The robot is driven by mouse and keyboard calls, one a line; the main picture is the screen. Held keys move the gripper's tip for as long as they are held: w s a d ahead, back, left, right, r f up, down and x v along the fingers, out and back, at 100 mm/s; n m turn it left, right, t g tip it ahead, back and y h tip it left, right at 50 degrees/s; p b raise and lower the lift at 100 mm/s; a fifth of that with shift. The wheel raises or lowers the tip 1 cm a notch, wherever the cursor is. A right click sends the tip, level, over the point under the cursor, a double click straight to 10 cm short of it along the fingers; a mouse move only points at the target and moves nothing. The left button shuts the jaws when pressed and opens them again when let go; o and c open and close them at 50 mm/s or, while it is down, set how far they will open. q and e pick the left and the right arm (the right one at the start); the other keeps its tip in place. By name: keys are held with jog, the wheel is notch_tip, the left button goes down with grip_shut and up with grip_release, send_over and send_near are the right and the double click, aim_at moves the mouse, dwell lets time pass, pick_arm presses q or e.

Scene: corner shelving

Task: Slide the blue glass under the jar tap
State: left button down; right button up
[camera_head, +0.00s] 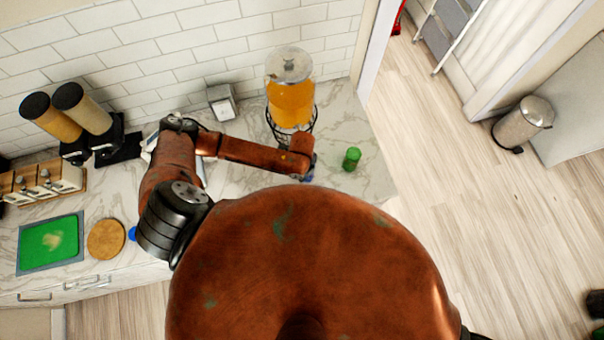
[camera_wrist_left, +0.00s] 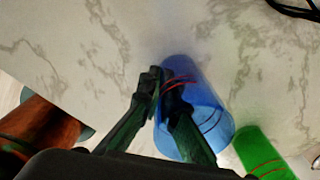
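The blue glass (camera_wrist_left: 205,95) shows in the left wrist view, right beside and partly behind my left gripper's fingers. In the head view only a small blue part of the glass (camera_head: 308,176) shows below the end of my left arm. My left gripper (camera_wrist_left: 162,82) has its fingertips drawn together at the glass's left side; I cannot tell whether they touch it. The jar (camera_head: 290,100) holds orange liquid and stands on a dark wire stand (camera_head: 291,132) by the wall. Its tap is not clearly visible. My right gripper is not in view.
A green glass (camera_head: 351,159) stands right of the blue one, and close to it in the wrist view (camera_wrist_left: 262,155). The marble counter (camera_head: 355,115) is clear to the right of the jar. A small grey box (camera_head: 221,102) stands left of the jar.

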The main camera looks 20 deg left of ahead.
pick_arm(q)
jog(key=c, duration=2.1)
grip_release()
notch_tip(320, 180, up, 12)
